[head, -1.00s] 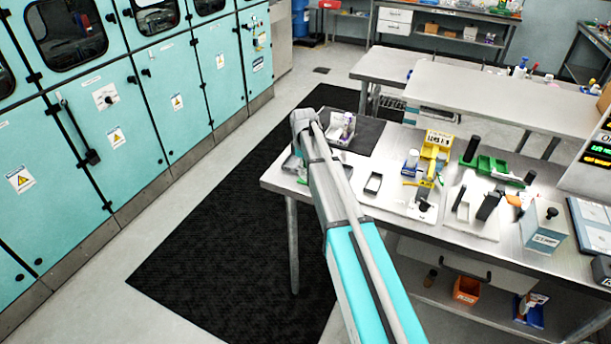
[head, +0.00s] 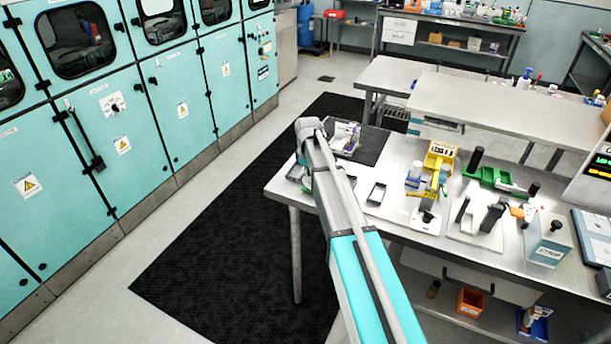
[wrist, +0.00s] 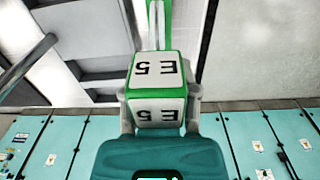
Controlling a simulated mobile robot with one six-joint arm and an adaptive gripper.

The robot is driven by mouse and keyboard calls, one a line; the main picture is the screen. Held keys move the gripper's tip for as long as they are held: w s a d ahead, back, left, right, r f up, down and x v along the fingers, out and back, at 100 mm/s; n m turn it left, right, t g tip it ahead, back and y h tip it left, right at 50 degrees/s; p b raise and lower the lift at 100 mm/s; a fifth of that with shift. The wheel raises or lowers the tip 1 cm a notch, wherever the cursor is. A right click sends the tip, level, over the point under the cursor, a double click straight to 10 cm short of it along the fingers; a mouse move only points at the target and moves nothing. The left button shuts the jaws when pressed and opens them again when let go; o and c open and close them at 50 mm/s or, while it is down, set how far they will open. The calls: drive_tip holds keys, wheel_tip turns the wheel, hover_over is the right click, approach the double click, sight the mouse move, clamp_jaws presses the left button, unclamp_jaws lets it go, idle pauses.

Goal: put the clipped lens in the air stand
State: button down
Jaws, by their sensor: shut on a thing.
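In the wrist view my gripper (wrist: 158,108) is shut on a green and white block marked E5 (wrist: 157,72), with a grey finger at each side. A green strip runs up from the block out of the picture. I take this block to be the clip; no lens shows on it. Of the fixtures on the bench, I cannot tell surely which is the air stand. A yellow fixture (head: 439,158) and a green fixture (head: 493,177) stand there.
The metal bench (head: 400,221) carries a small dark tray (head: 376,193), a white base with black posts (head: 475,226) and a lettered box (head: 549,240). A white bin (head: 346,136) is at its far left. Teal cabinets (head: 150,110) line the left; black matting (head: 215,250) lies between.

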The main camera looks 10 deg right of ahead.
drive_tip(key=shift+r+p, duration=0.65)
drive_tip(key=shift+r, duration=0.25)
drive_tip(key=s+d+r+p, duration=0.1)
drive_tip(key=s+r+p, duration=0.9)
drive_tip(key=s, duration=0.4)
drive_tip(key=shift+r, duration=0.15)
wheel_tip(320, 180, down, 8)
drive_tip(key=b, duration=0.8)
